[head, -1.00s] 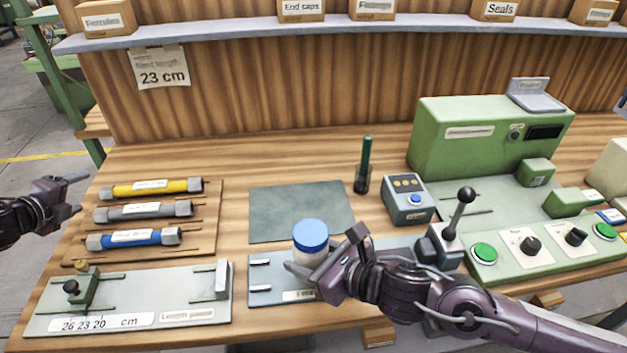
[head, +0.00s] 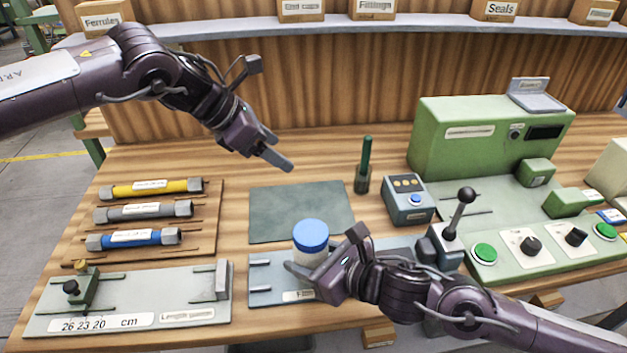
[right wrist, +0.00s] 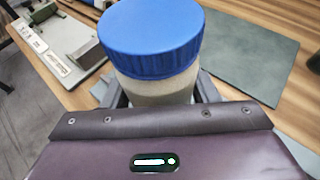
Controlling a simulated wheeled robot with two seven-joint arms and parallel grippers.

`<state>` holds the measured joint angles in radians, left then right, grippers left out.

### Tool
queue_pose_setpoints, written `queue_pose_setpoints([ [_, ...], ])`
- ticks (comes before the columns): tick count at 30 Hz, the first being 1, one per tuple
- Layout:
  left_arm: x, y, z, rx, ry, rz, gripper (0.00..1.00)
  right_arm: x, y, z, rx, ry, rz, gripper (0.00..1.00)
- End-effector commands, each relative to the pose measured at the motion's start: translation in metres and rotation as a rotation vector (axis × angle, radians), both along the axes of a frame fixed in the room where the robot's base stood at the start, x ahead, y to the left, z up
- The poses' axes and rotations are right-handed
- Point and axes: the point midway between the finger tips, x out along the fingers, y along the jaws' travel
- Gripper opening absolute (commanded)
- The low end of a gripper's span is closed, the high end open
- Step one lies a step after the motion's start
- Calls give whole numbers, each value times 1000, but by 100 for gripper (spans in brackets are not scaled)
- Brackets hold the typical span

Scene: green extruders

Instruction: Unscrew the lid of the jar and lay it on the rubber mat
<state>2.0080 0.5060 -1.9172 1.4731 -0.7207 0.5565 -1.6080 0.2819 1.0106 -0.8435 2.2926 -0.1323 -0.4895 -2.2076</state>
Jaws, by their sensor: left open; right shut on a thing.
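The jar (head: 312,258) stands upright on a grey plate near the bench's front edge, with its blue lid (head: 311,234) on top. My right gripper (head: 310,275) is shut around the jar's body below the lid. In the right wrist view the blue lid (right wrist: 152,38) sits on the pale jar (right wrist: 160,88) between the fingers. The dark green rubber mat (head: 300,210) lies flat and bare just behind the jar. My left gripper (head: 280,152) is open and empty in the air, above and behind the mat's left part.
A rack (head: 205,225) with yellow, grey and blue cylinders lies to the left, a length gauge (head: 130,300) in front of it. A green pen in a holder (head: 362,180), a button box (head: 408,200), a lever (head: 458,215) and a green machine (head: 490,140) stand to the right.

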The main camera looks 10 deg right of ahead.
Motion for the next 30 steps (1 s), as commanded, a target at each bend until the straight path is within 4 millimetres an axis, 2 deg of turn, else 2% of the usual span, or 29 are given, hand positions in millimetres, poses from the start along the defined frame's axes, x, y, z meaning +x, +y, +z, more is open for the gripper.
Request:
queue_pose_setpoints([
  [1, -18, -20, 8, 82, -46, -130, 70, 0, 0, 1, 2, -2, 0, 0],
  [4, -52, -42, 15, 243, -118, -375, 70, 0, 0, 1, 2, -2, 0, 0],
  [9, -99, -56, 22, 485, -187, -713, 70, 0, 0, 1, 2, -2, 0, 0],
  [12, -117, -57, 25, 588, -200, -848, 70, 0, 0, 1, 2, -2, 0, 0],
  [15, -128, -56, 26, 656, -203, -934, 70, 0, 0, 1, 2, -2, 0, 0],
  [20, -135, -55, 24, 698, -200, -992, 70, 0, 0, 1, 2, -2, 0, 0],
  [23, -136, -54, 14, 700, -197, -999, 70, 0, 0, 1, 3, -3, 0, 0],
  [30, -137, -55, -24, 697, -197, -997, 70, 0, 0, 2, 3, -3, 0, 0],
])
